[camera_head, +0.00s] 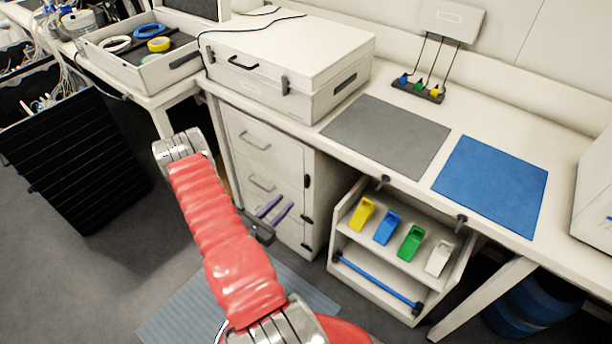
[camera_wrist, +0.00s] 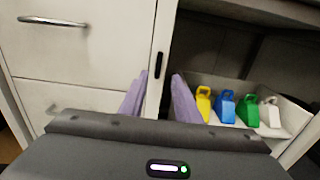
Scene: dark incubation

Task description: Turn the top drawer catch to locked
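The white drawer unit (camera_head: 240,163) stands under the bench, with its drawers shut. A black upright catch (camera_head: 306,181) is on its right edge, high up; two lower black catches (camera_head: 307,219) (camera_head: 306,247) sit below it and look more sideways. My gripper (camera_head: 276,208) is in front of the unit, its two purple fingers apart and empty. In the wrist view, one upright black catch (camera_wrist: 158,65) shows beyond and between the fingertips (camera_wrist: 159,76), apart from them as far as I can tell. I take it to be the upper catch.
An open shelf box (camera_head: 345,262) with yellow, blue, green and white scoop-like items stands right of the unit. A white case (camera_head: 310,45) and grey and blue mats (camera_head: 493,185) lie on the bench above. A black crate (camera_head: 75,165) is at left.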

